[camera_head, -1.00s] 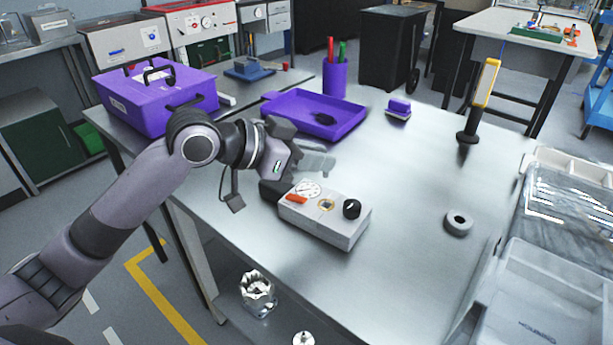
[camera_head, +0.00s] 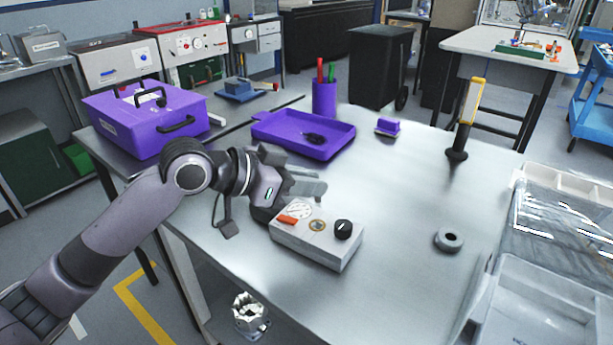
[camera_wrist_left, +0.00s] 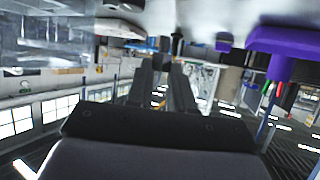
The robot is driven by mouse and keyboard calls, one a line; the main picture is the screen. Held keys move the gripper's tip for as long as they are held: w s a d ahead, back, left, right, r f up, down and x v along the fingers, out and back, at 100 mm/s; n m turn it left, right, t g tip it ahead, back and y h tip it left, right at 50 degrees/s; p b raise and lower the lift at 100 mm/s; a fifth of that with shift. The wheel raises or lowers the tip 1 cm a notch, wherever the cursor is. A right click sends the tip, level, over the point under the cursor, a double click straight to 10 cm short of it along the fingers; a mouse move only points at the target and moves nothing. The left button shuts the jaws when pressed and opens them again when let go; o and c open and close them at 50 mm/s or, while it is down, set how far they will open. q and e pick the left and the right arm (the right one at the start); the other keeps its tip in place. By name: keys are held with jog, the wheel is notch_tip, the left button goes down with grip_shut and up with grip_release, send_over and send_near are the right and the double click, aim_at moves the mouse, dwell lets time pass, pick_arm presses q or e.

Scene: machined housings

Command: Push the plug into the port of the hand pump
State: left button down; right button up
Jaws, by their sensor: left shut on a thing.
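The hand pump (camera_head: 312,240) is a pale grey box with a round gauge, an orange-red lever, a brass-coloured ring (camera_head: 317,226) and a black knob, lying on the metal table. The ring looks like its port. My left gripper (camera_head: 318,187) is above and behind the pump's back-left end, fingers pointing right. Its fingers also show in the left wrist view (camera_wrist_left: 162,75), close together. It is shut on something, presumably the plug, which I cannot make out. A dark part at the pump's left end is half hidden under the gripper. My right gripper is not in view.
A purple tray (camera_head: 274,141), a purple pen holder (camera_head: 325,99) and a purple block (camera_head: 388,126) stand behind. The table between pump and lamp is clear.

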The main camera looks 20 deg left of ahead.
aim_at(306, 229)
pick_arm(q)
jog(key=shift+f+b, duration=0.5)
jog(key=shift+f, duration=0.7)
jog(key=shift+f+b, duration=0.75)
jog(key=shift+f, duration=0.7)
jog(key=shift+f+b, duration=0.35)
jog(key=shift+f, duration=0.55)
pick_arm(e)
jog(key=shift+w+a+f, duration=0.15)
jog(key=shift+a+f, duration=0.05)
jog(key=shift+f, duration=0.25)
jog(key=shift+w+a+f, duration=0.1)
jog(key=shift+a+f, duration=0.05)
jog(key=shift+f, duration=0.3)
pick_arm(q)
jog(key=shift+f, duration=0.45)
jog(key=c, duration=0.9)
grip_release()
